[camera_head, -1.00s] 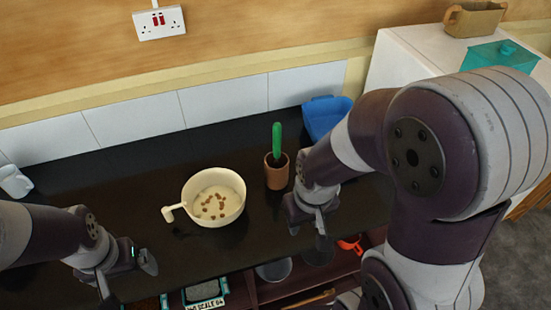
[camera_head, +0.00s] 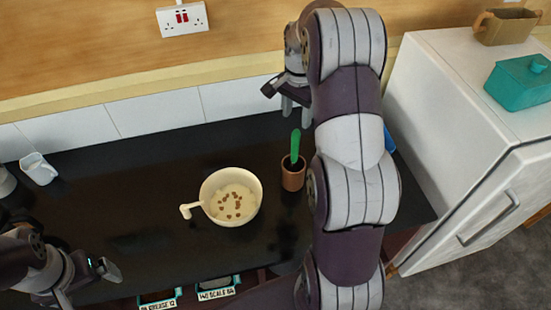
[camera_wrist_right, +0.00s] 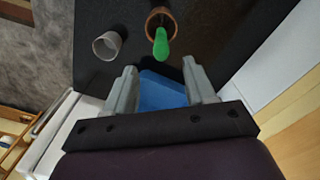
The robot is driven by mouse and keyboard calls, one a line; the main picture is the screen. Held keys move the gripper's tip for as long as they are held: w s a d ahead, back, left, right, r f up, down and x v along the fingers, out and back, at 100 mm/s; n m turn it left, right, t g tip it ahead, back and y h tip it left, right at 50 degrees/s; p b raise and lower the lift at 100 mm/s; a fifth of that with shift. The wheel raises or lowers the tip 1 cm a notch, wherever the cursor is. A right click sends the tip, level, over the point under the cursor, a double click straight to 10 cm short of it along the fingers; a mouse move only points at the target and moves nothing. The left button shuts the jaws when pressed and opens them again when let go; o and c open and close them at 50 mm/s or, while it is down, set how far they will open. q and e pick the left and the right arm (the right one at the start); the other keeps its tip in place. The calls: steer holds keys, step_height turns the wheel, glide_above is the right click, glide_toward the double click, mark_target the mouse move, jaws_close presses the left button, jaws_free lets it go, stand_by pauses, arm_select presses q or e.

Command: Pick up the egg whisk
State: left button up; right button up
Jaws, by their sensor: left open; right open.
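A green handle (camera_head: 295,148) stands upright in a brown pot (camera_head: 292,178) on the dark counter. Its lower end is hidden in the pot, so I cannot see a whisk head. My right gripper (camera_head: 296,107) is open and empty, at the back of the counter, apart from the handle. In the right wrist view the green handle (camera_wrist_right: 161,45) and brown pot (camera_wrist_right: 155,14) show beyond the open fingers (camera_wrist_right: 160,70). My left gripper (camera_head: 88,284) is open and empty at the counter's front left.
A cream pan (camera_head: 252,205) with brown bits inside stands left of the pot. A blue container (camera_wrist_right: 160,90) shows between the right fingers and a grey cup (camera_wrist_right: 108,45) left of them. A white fridge (camera_head: 450,100) stands at the right. The counter's left middle is clear.

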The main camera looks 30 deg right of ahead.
mark_target(295, 143)
steer(key=f+b, duration=0.2)
steer(key=f, duration=0.1)
steer(key=shift+s, duration=0.3)
steer(key=f+p, duration=0.1)
steer(key=f, duration=0.1)
steer(key=f+p, duration=0.2)
steer(key=f, duration=0.1)
steer(key=f+p, duration=0.1)
steer(key=f, duration=0.2)
steer(key=shift+w+d+f+p, duration=0.15)
steer(key=shift+w+f+p, duration=0.1)
steer(key=shift+w+p, duration=0.15)
steer(key=shift+s+f, duration=0.1)
steer(key=shift+f, duration=0.2)
steer(key=shift+d+f, duration=0.1)
steer(key=shift+f, duration=0.05)
jaws_close()
